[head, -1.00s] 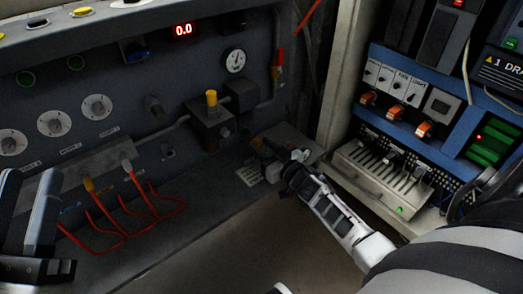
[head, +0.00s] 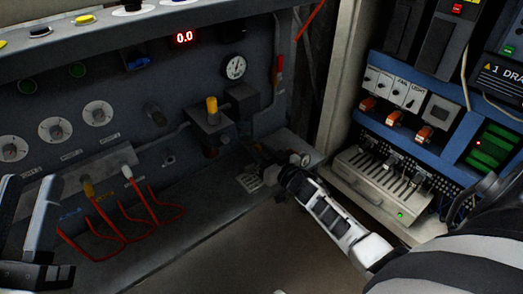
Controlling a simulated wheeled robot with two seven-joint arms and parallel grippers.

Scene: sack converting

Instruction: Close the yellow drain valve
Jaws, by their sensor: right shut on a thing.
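My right gripper (head: 258,158) reaches in from the lower right, low in front of the grey panel at its right end. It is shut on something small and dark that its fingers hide. I cannot make out a yellow drain valve handle between the fingers. A yellow knob (head: 211,105) stands upright on a dark block (head: 211,130) on the panel, above and left of the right gripper and apart from it. My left gripper (head: 38,240) is at the left edge, partly cut off, away from the panel fittings; its opening is unclear.
A red-handled fitting (head: 278,70) and a round gauge (head: 235,67) sit higher on the panel. Red hoses (head: 125,222) loop at the lower left. A bench unit with sliders (head: 380,172) stands right of my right arm.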

